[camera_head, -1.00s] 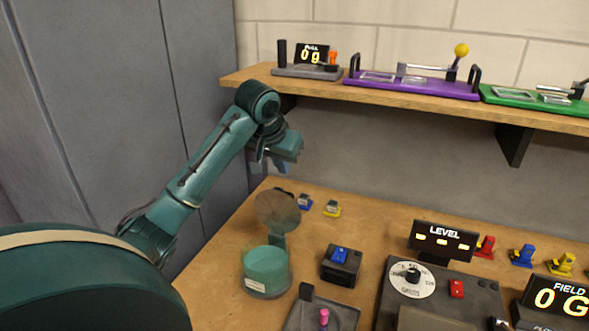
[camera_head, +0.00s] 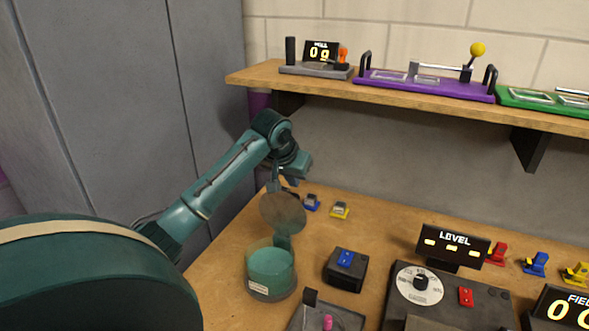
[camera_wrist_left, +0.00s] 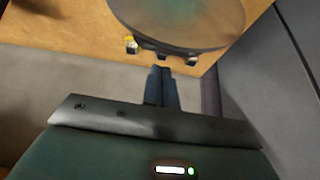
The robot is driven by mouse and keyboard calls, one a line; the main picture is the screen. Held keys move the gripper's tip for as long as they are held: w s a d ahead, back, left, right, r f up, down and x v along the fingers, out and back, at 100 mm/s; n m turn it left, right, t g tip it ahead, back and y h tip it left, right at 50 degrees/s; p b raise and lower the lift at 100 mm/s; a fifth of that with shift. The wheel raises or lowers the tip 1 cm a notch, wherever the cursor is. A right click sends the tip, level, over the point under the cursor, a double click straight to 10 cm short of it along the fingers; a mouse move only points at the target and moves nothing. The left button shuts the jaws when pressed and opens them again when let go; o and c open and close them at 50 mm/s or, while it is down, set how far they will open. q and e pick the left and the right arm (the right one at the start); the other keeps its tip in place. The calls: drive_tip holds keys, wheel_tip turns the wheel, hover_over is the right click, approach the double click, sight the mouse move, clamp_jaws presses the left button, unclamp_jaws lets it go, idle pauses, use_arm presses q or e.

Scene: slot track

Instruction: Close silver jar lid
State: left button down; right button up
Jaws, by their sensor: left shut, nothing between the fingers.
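The jar (camera_head: 270,273) stands at the left of the wooden bench, a clear round body with teal contents and a small label. Its round silver-brown lid (camera_head: 283,213) stands open, tilted up on a hinge at the jar's back. My left gripper (camera_head: 275,186) is just behind and above the lid, its fingers pointing down and partly hidden. In the left wrist view, my shut, empty fingers (camera_wrist_left: 161,72) point at the lid's lower edge, and the lid (camera_wrist_left: 180,18) fills the top. I cannot tell whether they touch. My right gripper is not in view.
A black box with a blue switch (camera_head: 346,268) stands right of the jar, and a grey tray (camera_head: 318,312) is in front. Small blue and yellow pieces (camera_head: 340,210) lie behind. A shelf (camera_head: 310,88) with devices overhangs the back. A grey cabinet (camera_head: 120,100) stands at left.

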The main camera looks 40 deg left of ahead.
use_arm(q)
drive_tip(key=shift+s+d+f, duration=0.1)
drive_tip(key=shift+s+d, duration=0.1)
drive_tip(key=shift+s, duration=0.6)
